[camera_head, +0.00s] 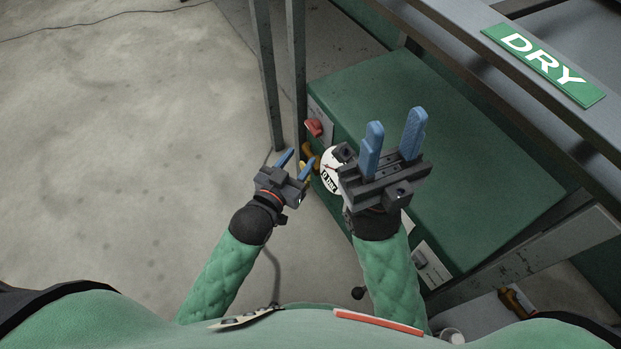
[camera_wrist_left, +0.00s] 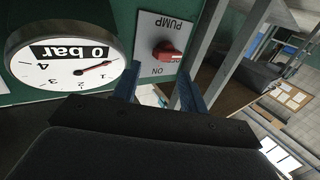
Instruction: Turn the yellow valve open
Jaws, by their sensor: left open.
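The yellow valve (camera_head: 305,174) shows only as a small yellow patch beside my left gripper in the head view; most of it is hidden. My left gripper (camera_head: 295,163) is open, its blue fingers spread close to the patch. I cannot tell whether they touch it. In the left wrist view the fingers (camera_wrist_left: 158,90) are apart, and I cannot make out the valve. My right gripper (camera_head: 394,128) is open and empty above the green cabinet.
A round gauge (camera_wrist_left: 70,50) labelled 0 bar and a red PUMP knob (camera_wrist_left: 168,50) are on the green cabinet (camera_head: 450,150). An orange-brown part (camera_head: 311,151) is near the knob. Grey posts (camera_head: 266,75) stand close beyond my left gripper. Open floor lies left.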

